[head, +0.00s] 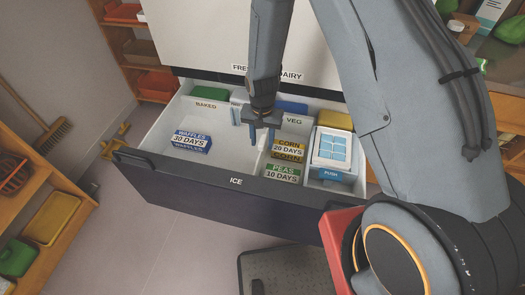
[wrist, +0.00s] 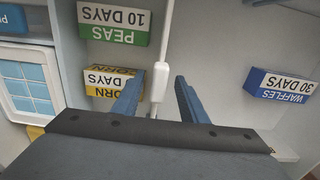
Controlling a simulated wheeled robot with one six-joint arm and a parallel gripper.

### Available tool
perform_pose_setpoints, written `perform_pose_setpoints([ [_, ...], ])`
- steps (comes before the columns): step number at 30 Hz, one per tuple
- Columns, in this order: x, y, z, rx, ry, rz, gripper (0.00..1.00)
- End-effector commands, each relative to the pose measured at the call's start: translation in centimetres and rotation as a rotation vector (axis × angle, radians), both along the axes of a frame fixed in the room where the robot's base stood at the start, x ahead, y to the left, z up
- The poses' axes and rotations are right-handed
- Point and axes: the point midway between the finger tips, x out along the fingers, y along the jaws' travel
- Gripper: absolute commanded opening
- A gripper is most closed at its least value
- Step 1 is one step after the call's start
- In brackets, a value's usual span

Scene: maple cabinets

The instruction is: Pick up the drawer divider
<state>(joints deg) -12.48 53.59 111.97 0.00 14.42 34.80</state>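The drawer divider (wrist: 161,82) is a thin white upright strip with a thicker block on its top edge. In the wrist view it runs between the two fingers of my gripper (wrist: 158,92), which are apart on either side of its line. In the head view the divider (head: 260,163) is partly hidden by my gripper (head: 262,140), between the waffles side and the veg section. My gripper points down into the open drawer, is open and holds nothing. Whether a finger touches the divider cannot be told.
The drawer (head: 190,183) is pulled out. A blue waffles box (head: 192,141) lies left; yellow corn (head: 289,149) and green peas (head: 283,173) boxes lie right. An ice tray unit (head: 331,150) stands farther right. The drawer floor around the waffles is mostly clear.

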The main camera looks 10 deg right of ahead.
Motion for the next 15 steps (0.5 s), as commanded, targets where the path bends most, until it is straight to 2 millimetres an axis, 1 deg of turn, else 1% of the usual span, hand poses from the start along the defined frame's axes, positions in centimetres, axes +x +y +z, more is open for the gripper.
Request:
perform_pose_setpoints([
  [6, -0.2, -0.1, -2.5, 0.000, 0.002, 0.000, 0.39],
  [9, -0.2, -0.1, -3.3, -0.001, 0.001, 0.000, 0.39],
  [15, -0.1, -0.1, -3.9, 0.000, 0.001, 0.000, 0.39],
])
